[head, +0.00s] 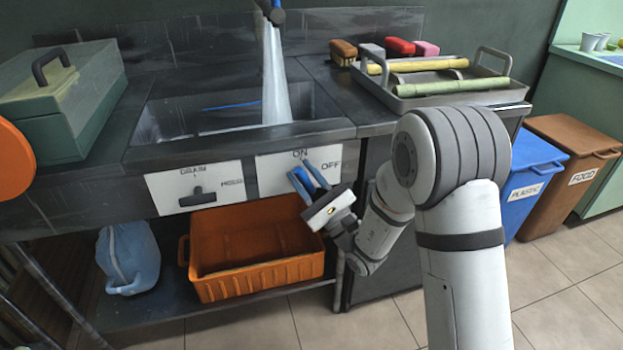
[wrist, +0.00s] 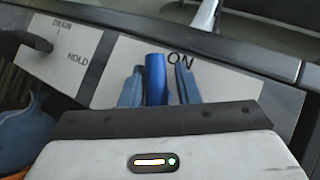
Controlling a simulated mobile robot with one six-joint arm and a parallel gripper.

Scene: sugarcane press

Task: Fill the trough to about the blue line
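The trough (head: 150,128) is the grey basin in the counter. A blue line (head: 232,106) runs along its back wall. A white water stream (head: 272,75) falls from the tap (head: 270,13) into it. The water surface looks below the line, but its exact level is hard to tell. The ON/OFF panel (head: 268,178) is on the trough's front. Its blue handle (wrist: 155,80) points up toward ON in the wrist view. My gripper (head: 309,180) has its two blue fingers on either side of the handle, with a narrow gap visible at the right finger.
A DRAIN/HOLD panel (head: 168,182) with a black handle (head: 197,198) is to the left. An orange crate (head: 258,267) and a blue jug (head: 130,258) sit below. A tray (head: 440,97) with canes and several brushes are on the right counter. A green box (head: 62,95) stands left.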

